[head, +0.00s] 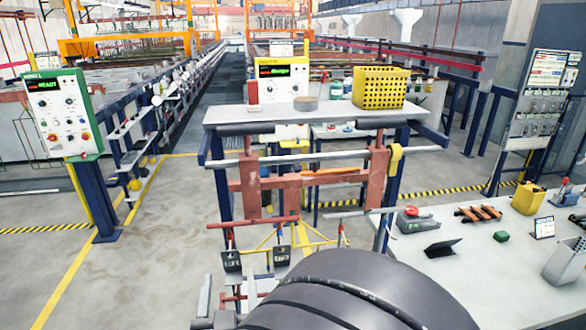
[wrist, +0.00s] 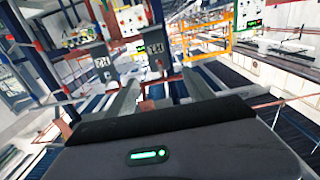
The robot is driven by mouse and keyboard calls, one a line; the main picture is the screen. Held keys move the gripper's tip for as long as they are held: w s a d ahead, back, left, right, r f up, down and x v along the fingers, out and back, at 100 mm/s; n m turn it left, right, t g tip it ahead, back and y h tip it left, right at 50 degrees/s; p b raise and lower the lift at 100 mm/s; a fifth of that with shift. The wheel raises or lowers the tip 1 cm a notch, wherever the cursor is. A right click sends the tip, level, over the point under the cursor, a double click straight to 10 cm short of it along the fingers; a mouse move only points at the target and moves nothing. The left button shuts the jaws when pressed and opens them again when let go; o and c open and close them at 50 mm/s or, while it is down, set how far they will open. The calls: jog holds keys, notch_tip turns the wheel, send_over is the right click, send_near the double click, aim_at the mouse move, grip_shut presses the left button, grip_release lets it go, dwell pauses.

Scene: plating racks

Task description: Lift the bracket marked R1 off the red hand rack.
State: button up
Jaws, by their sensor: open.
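The red hand rack (head: 262,190) hangs below the front edge of a grey-topped bench in the head view. Two dark tagged brackets hang low on it, a left one (head: 231,261) and a right one (head: 281,255). Their marks are too small to read, so I cannot tell which is R1. In the wrist view a dark tag (wrist: 101,62) and another dark tag (wrist: 154,47) show beyond my fingers. My gripper (wrist: 160,85) is open, apart from the tags, with no bracket seen between its fingers. My dark arm hides part of the area below the rack in the head view.
The bench top (head: 225,114) holds a yellow basket (head: 380,87) and a tape roll (head: 305,104). A white table (head: 470,260) with tools stands at the right. A green control panel (head: 63,113) stands at the left. The floor (head: 150,260) at the left is clear.

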aim_at(230, 250)
jog(key=x, duration=1.1)
jog(key=shift+w, duration=0.4)
jog(key=shift+c, duration=0.2)
grip_shut()
jog(key=c, duration=0.8)
grip_release()
jog(key=shift+c, duration=0.2)
grip_shut()
jog(key=shift+s+r+b, duration=0.25)
jog(key=shift+r+b, duration=0.1)
jog(key=shift+r, duration=0.15)
